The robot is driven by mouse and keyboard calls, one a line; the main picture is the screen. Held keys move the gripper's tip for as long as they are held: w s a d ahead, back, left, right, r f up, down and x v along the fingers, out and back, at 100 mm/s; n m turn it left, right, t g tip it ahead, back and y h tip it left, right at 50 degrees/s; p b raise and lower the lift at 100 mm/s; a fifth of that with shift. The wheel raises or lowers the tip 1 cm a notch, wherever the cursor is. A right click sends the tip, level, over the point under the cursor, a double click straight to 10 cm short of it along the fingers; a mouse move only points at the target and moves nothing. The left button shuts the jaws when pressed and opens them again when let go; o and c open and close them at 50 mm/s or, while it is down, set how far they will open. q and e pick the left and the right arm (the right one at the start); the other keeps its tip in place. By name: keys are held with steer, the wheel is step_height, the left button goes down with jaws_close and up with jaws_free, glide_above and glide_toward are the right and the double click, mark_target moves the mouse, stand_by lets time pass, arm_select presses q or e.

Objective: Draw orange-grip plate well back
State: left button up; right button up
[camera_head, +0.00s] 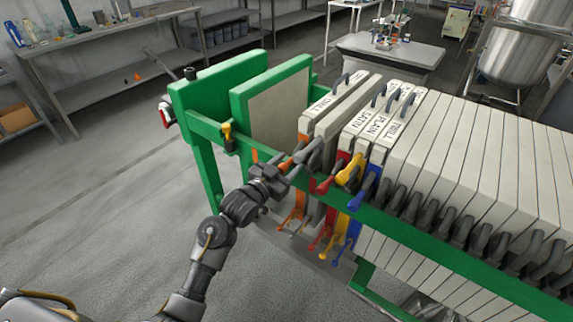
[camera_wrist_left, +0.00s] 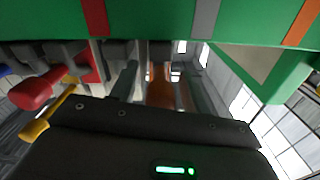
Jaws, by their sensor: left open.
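The orange-grip plate (camera_head: 319,107) is a pale slab labelled TWILL, upright in the green press frame, with a grey-grip plate (camera_head: 345,106) close to its right. Its orange grip (camera_head: 286,164) sticks out over the near green rail. My left gripper (camera_head: 284,174) is open at that grip, just outside the rail. In the left wrist view the orange grip (camera_wrist_left: 160,90) lies between the two open fingers; contact cannot be told. My right gripper is not in view.
Red (camera_head: 326,185), yellow (camera_head: 349,174) and blue (camera_head: 362,194) grips stand to the right, before a long pack of plates. A gap separates the orange-grip plate from the green end plate (camera_head: 270,97) at left. The near green rail (camera_head: 420,238) runs beside my gripper.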

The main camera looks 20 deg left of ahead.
arm_select(q)
jaws_close()
steer(key=shift+a, duration=0.15)
steer(key=w+a, duration=0.2)
steer(key=a, duration=0.3)
steer(key=w+a, duration=0.2)
steer(key=a, duration=0.3)
steer(key=w+a, duration=0.2)
steer(key=a, duration=0.2)
steer(key=shift+a+r, duration=0.15)
steer(key=shift+a, duration=0.25)
jaws_free()
